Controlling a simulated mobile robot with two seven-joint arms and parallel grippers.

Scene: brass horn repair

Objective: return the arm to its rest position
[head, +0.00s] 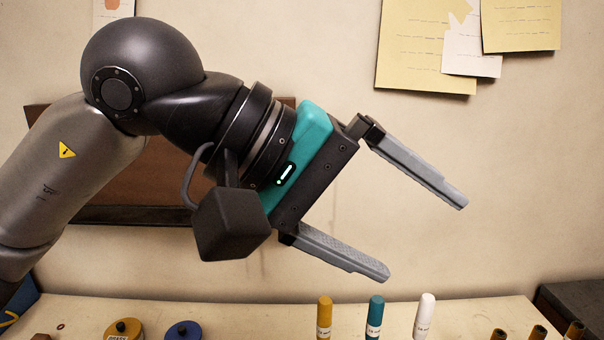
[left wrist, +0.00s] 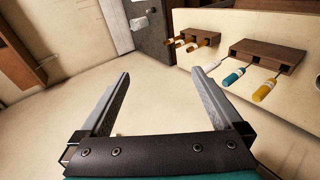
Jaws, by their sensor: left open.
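My left gripper (head: 425,230) is raised in front of the wall, with its arm coming in from the left. Its two grey fingers are wide apart, point toward the lower right, and hold nothing. It is above the level of the bench top and apart from everything on it. In the left wrist view the fingers (left wrist: 168,100) are also spread with nothing between them. My right gripper does not show in either view.
A yellow-topped tin (head: 123,328) and a blue-topped tin (head: 183,331) are at left. Papers (head: 425,50) hang on the wall.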

